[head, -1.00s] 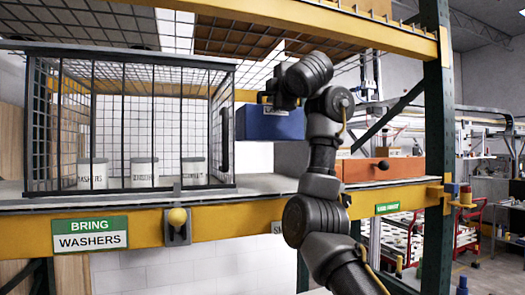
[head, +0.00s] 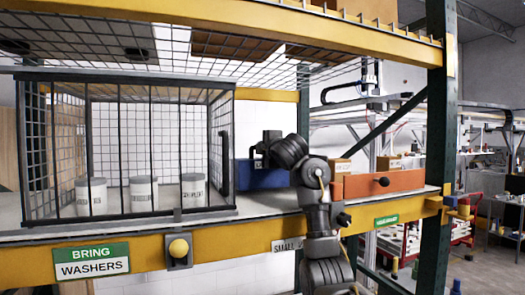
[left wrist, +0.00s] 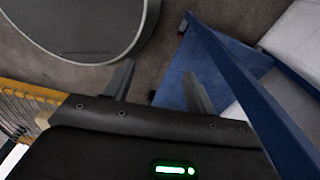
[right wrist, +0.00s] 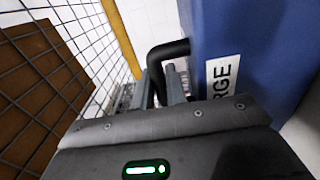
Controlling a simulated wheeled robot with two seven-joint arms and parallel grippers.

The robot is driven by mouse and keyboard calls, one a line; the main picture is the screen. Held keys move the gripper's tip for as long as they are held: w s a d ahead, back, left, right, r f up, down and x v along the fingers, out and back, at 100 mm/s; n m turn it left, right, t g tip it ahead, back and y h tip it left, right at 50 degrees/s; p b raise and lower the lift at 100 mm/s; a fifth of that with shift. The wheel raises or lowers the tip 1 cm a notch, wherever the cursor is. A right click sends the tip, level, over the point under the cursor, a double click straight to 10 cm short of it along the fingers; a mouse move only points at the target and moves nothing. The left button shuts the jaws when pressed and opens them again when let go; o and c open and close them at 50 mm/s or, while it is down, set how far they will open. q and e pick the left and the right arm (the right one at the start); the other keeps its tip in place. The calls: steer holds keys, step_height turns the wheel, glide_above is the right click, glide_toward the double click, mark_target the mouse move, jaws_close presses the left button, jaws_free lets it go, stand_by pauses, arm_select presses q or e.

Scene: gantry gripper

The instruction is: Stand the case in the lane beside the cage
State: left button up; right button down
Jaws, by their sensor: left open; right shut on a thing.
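The blue case (head: 262,178) is just right of the wire cage (head: 152,208), over the grey shelf (head: 275,203). I cannot tell whether its base touches the shelf. My right gripper (head: 262,150) is shut on the case. In the right wrist view the fingers (right wrist: 172,88) are at a bent black handle (right wrist: 160,52), beside the case's blue side (right wrist: 265,50) and white label (right wrist: 222,75). Cage mesh (right wrist: 60,75) is close on the left. My left gripper (left wrist: 158,88) is open and empty, away from the shelf, seen only in its wrist view.
Several white washer tubs stand in the cage, one near its right side (head: 193,190). The cage's right side has a black handle (head: 225,150). An orange bin (head: 378,183) with boxes above it stands to the right. A yellow beam (head: 220,238) edges the shelf front.

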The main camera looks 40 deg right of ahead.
steer(key=shift+s+d+f, duration=0.1)
steer(key=shift+f, duration=0.6)
steer(key=c, duration=1.4)
jaws_free()
steer(key=b+v, duration=0.8)
steer(key=v, duration=0.4)
